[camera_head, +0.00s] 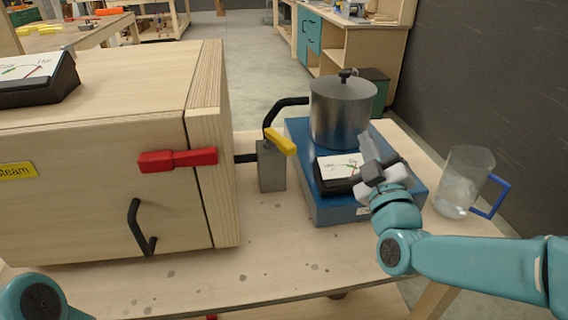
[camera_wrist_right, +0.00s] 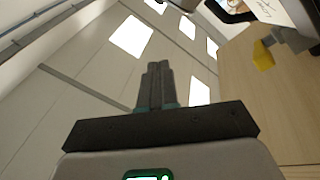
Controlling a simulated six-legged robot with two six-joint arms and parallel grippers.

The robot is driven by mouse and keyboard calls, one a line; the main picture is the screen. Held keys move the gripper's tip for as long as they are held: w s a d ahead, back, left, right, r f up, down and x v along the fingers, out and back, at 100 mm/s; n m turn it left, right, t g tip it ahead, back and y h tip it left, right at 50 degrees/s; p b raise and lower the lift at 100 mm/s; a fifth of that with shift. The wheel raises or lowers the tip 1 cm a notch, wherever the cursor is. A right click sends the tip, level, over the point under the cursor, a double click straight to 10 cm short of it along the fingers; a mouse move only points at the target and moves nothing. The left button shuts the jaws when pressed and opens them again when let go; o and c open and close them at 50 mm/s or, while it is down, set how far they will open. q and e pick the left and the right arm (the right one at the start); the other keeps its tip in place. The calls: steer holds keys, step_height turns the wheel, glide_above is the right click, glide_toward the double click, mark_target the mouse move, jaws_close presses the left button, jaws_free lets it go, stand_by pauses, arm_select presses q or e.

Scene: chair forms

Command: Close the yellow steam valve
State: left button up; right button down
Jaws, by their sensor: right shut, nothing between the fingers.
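The yellow valve lever (camera_head: 280,141) slants down to the right across the top of a grey valve block (camera_head: 271,168). The block sits between the wooden steam box (camera_head: 100,120) and the blue stove unit (camera_head: 345,208). A black pipe rises from it to the metal pot (camera_head: 342,112). My right gripper (camera_head: 367,147) is shut and empty above the stove unit's front, right of the lever and apart from it. Its fingers (camera_wrist_right: 157,75) are closed together in the wrist view, where the yellow lever (camera_wrist_right: 262,56) shows at the upper right. My left gripper is out of view.
A red handle (camera_head: 178,160) sticks out on the box front, above a black door handle (camera_head: 140,228). A sign (camera_head: 340,170) stands on the stove unit. A clear jug (camera_head: 464,180) with a blue handle stands at right. The table front (camera_head: 260,270) is clear.

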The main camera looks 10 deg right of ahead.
steer(key=w+f+g+h+p, duration=0.1)
steer(key=g+h+p, duration=0.1)
steer(key=h, duration=0.4)
steer(key=n+g+p, duration=0.3)
steer(key=n+p, duration=0.1)
steer(key=n, duration=0.1)
glide_toward(284, 153)
steer(key=shift+y, duration=0.4)
steer(key=x, duration=0.5)
steer(key=shift+w+d, duration=0.3)
steer(key=shift+d, duration=0.05)
steer(key=shift+r, duration=0.1)
